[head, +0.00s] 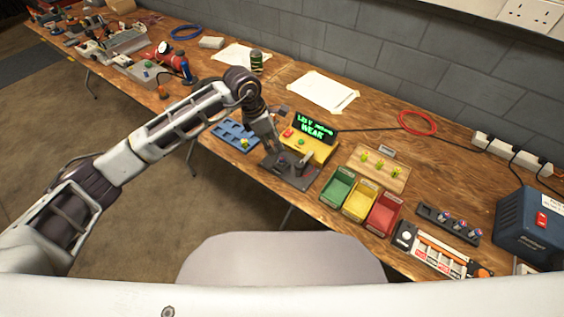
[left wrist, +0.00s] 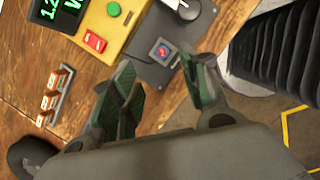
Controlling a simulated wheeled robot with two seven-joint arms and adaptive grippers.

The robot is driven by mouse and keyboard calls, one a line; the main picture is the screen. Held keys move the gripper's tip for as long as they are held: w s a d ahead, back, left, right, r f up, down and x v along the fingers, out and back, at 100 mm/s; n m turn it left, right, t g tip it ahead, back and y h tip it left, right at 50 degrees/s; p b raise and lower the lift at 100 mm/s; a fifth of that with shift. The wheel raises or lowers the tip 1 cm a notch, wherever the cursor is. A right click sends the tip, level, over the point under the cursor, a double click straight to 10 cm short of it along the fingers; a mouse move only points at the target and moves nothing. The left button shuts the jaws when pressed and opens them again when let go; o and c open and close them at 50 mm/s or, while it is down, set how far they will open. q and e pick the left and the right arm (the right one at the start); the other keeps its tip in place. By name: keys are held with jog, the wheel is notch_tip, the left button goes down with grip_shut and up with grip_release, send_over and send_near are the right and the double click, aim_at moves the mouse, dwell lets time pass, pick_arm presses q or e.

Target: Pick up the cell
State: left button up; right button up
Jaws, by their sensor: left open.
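My left gripper (head: 272,148) hangs over the dark grey plate (head: 294,178) in front of the yellow tester (head: 314,150). In the left wrist view its two fingers (left wrist: 162,82) are apart, with nothing between them. Just beyond the fingertips a small square dark piece with a red and blue top (left wrist: 163,53) sits on the plate; it may be the cell, but I cannot tell for sure. A grey cylindrical part (left wrist: 184,8) stands beside it. The tester's green display (head: 314,126) reads "WEAK" on its lower line. My right gripper is not in view.
A blue tray (head: 226,128) lies left of the tester. Green (head: 338,187), yellow (head: 360,200) and red (head: 383,214) bins stand to its right. A wooden board (head: 362,174) with several yellow-green pieces lies behind them. A blue box (head: 532,226) stands far right.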

aim_at(282, 159)
pick_arm(q)
jog(key=x, duration=0.4)
jog(key=shift+f, duration=0.1)
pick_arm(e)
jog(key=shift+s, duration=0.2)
pick_arm(q)
jog(key=shift+d+f, duration=0.1)
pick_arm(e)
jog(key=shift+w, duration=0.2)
pick_arm(q)
jog(key=shift+f, duration=0.25)
jog(key=x, duration=0.3)
jog(key=shift+s+d+f, duration=0.15)
jog(key=shift+f, duration=0.1)
jog(key=shift+d+f+p, duration=0.1)
jog(key=shift+f+p, duration=0.2)
jog(key=shift+f, duration=0.2)
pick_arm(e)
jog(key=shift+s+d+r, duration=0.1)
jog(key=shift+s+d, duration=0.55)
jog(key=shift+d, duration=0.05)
pick_arm(q)
jog(key=shift+c, duration=0.4)
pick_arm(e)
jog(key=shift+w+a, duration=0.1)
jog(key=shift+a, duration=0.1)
pick_arm(q)
grip_shut()
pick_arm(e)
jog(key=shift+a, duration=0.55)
